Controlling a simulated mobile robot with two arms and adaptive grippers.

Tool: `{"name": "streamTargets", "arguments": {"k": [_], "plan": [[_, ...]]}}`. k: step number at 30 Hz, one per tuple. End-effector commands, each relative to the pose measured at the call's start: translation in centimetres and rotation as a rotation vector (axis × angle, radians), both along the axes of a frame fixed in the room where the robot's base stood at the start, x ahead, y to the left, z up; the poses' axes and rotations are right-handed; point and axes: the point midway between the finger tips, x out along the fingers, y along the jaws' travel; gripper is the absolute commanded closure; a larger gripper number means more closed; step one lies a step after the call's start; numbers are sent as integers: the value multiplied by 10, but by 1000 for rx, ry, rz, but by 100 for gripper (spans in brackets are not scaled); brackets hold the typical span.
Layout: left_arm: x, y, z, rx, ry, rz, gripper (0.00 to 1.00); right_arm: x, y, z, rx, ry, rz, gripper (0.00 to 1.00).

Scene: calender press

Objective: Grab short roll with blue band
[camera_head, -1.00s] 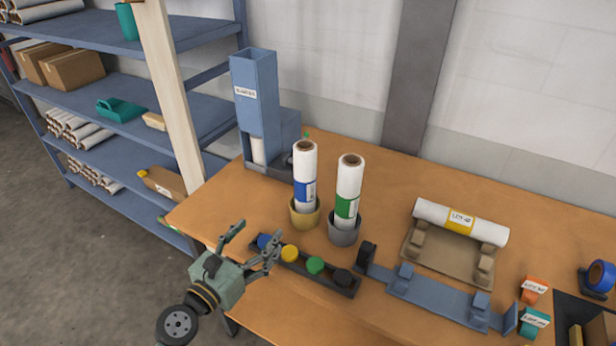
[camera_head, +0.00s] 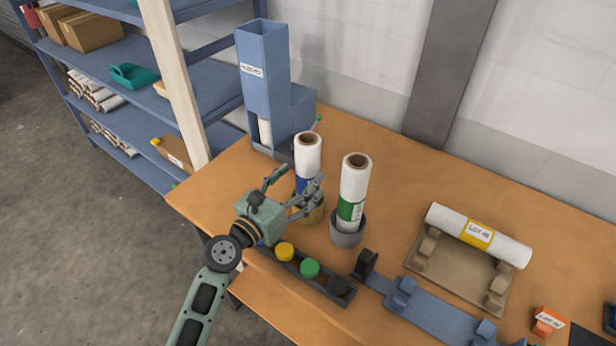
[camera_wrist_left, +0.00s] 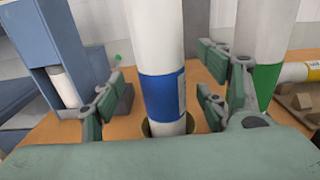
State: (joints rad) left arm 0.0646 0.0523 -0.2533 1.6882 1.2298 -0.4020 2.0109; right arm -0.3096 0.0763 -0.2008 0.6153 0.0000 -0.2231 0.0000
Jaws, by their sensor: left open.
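The short roll with the blue band (camera_head: 307,153) is white and stands upright in a yellowish cup (camera_head: 315,215) on the wooden table. In the head view my left gripper (camera_head: 294,190) is in front of it and hides part of the band and cup. In the left wrist view the blue-banded roll (camera_wrist_left: 160,90) stands between the open fingers of my left gripper (camera_wrist_left: 158,100), with gaps on both sides. My right gripper is not in view.
A roll with a green band (camera_head: 353,190) stands close to the right in a grey cup (camera_head: 347,236). A rack with coloured knobs (camera_head: 310,268) lies in front. A blue dispenser (camera_head: 264,85) stands behind left. A yellow-banded roll (camera_head: 478,233) lies on a brown cradle (camera_head: 455,270).

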Motion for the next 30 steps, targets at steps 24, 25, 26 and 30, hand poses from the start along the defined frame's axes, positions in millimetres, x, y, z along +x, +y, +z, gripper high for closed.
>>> {"name": "streamTargets", "arguments": {"k": [24, 25, 26, 30], "plan": [[26, -21, 0, -1, -1, 0, 60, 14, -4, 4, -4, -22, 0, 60], [26, -21, 0, 0, 0, 0, 63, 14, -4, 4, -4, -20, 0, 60], [26, -21, 0, 0, 0, 0, 65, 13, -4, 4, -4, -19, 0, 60], [26, -21, 0, 1, -1, 0, 77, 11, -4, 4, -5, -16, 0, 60]]}}
